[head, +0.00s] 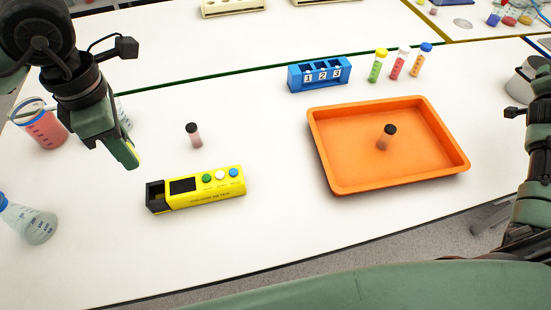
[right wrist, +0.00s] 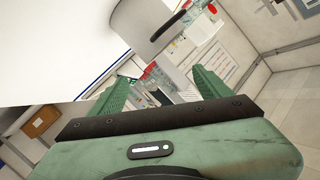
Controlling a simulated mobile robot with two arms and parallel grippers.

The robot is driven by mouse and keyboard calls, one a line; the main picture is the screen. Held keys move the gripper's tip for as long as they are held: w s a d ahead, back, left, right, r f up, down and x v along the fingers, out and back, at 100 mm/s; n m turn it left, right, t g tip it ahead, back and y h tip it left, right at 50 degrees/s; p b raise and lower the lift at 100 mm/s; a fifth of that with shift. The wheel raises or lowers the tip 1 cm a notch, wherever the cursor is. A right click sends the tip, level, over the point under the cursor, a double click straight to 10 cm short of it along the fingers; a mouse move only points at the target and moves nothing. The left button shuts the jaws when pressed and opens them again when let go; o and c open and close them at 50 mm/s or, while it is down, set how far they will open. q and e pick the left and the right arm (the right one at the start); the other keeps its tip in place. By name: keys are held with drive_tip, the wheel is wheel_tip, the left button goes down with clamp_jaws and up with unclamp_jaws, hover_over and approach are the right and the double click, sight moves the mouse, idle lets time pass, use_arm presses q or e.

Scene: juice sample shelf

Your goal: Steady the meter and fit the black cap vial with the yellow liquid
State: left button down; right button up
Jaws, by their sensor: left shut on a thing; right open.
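The yellow meter (head: 205,192) lies on the white table, with a dark screen, several coloured buttons and a black open end at its left. My left gripper (head: 131,158) is above the table, up and left of the meter, and apart from it. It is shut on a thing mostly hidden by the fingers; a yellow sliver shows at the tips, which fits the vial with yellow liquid. Its cap cannot be seen. My right gripper (right wrist: 160,95) is open and empty in the right wrist view, away from the meter.
A black-capped pink vial (head: 194,134) stands behind the meter; another (head: 386,138) stands in the orange tray (head: 325,165). A blue numbered rack (head: 319,75) and several colour-capped tubes stand behind. A red beaker (head: 44,128) and flask (head: 28,222) are at left.

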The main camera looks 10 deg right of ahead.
sight(228, 183)
drive_tip(key=w+a+r+t+y, duration=0.2)
drive_tip(key=w+a+t+y, duration=0.5)
drive_tip(key=w+a, duration=1.5)
drive_tip(key=w+a+r+n+g+y, duration=0.15)
drive_tip(key=a+y, duration=0.45)
drive_tip(key=a, duration=0.9)
drive_tip(key=w+a+r+y, duration=0.15)
drive_tip(key=a+y, duration=0.45)
drive_tip(key=a, duration=1)
drive_tip(key=s+a+f+n+g+y, duration=0.1)
drive_tip(key=s+a+f+g+y, duration=0.2)
drive_tip(key=a, duration=0.5)
drive_tip(key=s+a+g+y, duration=0.3)
drive_tip(key=s+a, duration=0.2)
drive_tip(key=a, duration=0.4)
drive_tip(key=s+a+f+g, duration=0.2)
drive_tip(key=s+f, duration=0.1)
drive_tip(key=s, duration=0.2)
drive_tip(key=s+a+f+m+g+y, duration=0.1)
drive_tip(key=s+a+f+g, duration=0.1)
drive_tip(key=s, duration=0.4)
drive_tip(key=s+a+f+g+y, duration=0.1)
drive_tip(key=s+a+f+g, duration=0.1)
drive_tip(key=s+f, duration=0.3)
drive_tip(key=shift+s+a+m+g, duration=0.25)
drive_tip(key=shift+g, duration=0.5)
drive_tip(key=x, duration=1.1)
drive_tip(key=shift+a+f, duration=0.15)
drive_tip(key=shift+a, duration=0.25)
